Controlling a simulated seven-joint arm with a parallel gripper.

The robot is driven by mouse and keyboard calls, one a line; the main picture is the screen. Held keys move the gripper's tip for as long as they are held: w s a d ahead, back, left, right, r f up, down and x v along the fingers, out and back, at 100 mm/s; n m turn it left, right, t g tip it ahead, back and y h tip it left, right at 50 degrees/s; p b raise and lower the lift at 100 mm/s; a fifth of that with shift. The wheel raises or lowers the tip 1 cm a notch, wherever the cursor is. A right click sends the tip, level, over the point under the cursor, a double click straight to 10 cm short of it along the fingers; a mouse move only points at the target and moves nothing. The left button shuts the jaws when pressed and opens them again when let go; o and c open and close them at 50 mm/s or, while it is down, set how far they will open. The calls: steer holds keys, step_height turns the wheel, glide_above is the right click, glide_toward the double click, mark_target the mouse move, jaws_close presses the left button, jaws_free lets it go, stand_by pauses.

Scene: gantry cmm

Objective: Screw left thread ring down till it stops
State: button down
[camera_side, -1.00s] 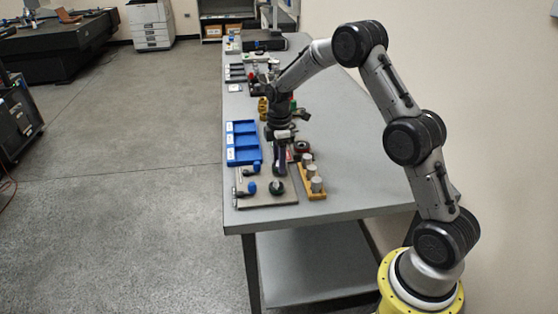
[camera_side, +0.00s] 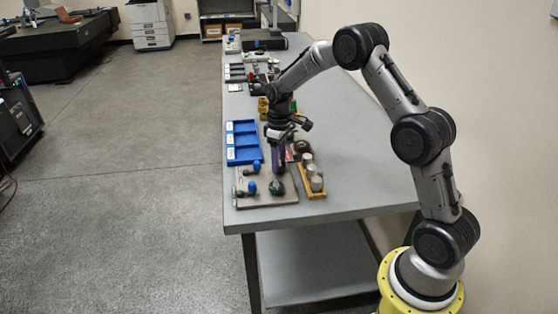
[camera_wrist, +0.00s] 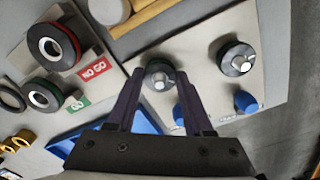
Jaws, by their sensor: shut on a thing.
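The left thread ring (camera_wrist: 160,73) is a dark ring around a bright metal centre on the grey plate (camera_wrist: 205,35); in the side view my gripper hides it. My gripper (camera_wrist: 160,78) points down with one dark finger on each side of this ring, shut on it. In the side view my gripper (camera_side: 277,168) is low over the plate. A second, similar dark ring (camera_wrist: 237,57) sits to the right in the wrist view; it is clear of my fingers and also shows in the side view (camera_side: 277,188).
Blue-knobbed parts (camera_side: 251,188) stand on the plate close to both rings. A blue tray (camera_side: 230,140) lies behind the plate. A yellowish holder with grey cylinders (camera_side: 316,184) is at its right. Ring gauges (camera_wrist: 53,46) lie near GO and NO GO labels.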

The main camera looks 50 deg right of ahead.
steer(key=m, duration=0.7)
steer(key=shift+r, duration=0.25)
steer(key=m, duration=0.4)
steer(key=shift+w+m, duration=0.15)
steer(key=shift+m, duration=1.45)
steer(key=shift+f, duration=0.15)
steer(key=shift+c, duration=1.4)
jaws_free()
step_height(320, 180, up, 14)
steer(key=shift+f, duration=0.1)
